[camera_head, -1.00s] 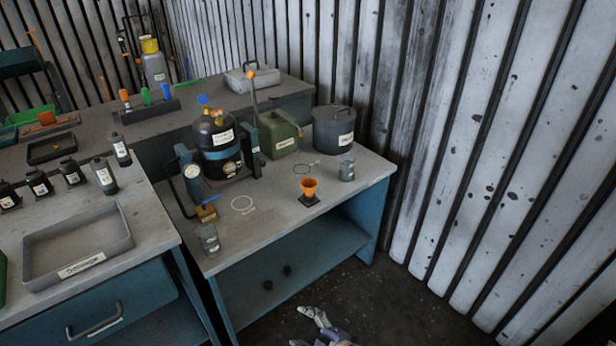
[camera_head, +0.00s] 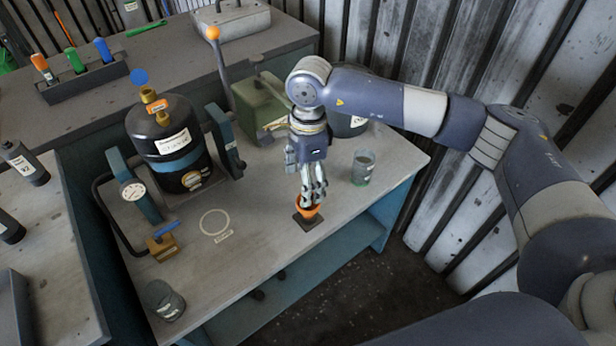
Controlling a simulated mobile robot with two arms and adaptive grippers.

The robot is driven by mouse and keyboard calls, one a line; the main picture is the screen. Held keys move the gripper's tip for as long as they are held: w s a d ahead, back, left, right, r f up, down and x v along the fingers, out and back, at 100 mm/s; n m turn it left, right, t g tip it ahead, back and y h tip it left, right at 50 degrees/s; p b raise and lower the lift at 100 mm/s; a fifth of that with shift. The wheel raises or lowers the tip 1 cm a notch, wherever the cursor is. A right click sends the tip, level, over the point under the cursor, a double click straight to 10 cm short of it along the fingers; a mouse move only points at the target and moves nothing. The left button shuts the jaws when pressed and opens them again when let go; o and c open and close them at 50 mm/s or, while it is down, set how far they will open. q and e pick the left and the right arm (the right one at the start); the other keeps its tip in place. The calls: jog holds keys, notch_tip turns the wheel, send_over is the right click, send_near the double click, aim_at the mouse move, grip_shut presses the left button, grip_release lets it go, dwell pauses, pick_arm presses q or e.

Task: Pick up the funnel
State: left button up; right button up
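The orange funnel (camera_head: 308,211) stands on a small dark square base (camera_head: 306,222) near the front edge of the workbench (camera_head: 255,235). My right gripper (camera_head: 312,200) comes down from above, with its fingertips at the funnel's rim. The fingers cover the upper part of the funnel. Whether they are closed on it or only around it is too small to tell. The funnel still sits at its base. My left gripper is not in view.
A black pressure vessel (camera_head: 172,150) with a gauge stands left on the bench. A glass jar (camera_head: 362,168) is close right of my gripper, another jar (camera_head: 165,300) at the front left. A green canister (camera_head: 262,105) and a grey pot (camera_head: 348,124) are behind my arm.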

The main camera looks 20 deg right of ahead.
aim_at(308, 210)
jog(key=shift+w+d+r+h, duration=0.15)
jog(key=shift+w+d, duration=0.1)
jog(key=shift+d, duration=0.15)
jog(key=shift+w+d+r+h, duration=0.1)
jog(key=shift+w+d+h, duration=0.1)
jog(key=shift+d, duration=0.15)
jog(key=shift+d+f+t, duration=0.15)
jog(key=shift+f+t, duration=0.05)
jog(key=shift+t, duration=0.1)
jog(key=f, duration=0.3)
jog(key=shift+s+a+f+p, duration=0.2)
jog(key=shift+s+f+p, duration=0.05)
jog(key=shift+s+p, duration=0.1)
jog(key=shift+f, duration=0.35)
notch_tip(308, 210, down, 5)
jog(key=shift+w+a+r+p, duration=0.1)
jog(key=shift+a+p, duration=0.05)
jog(key=shift+p, duration=0.65)
jog(key=shift+f, duration=0.35)
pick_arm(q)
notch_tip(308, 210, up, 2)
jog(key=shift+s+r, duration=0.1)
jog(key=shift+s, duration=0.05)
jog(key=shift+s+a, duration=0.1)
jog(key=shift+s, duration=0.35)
pick_arm(e)
jog(key=c, duration=0.9)
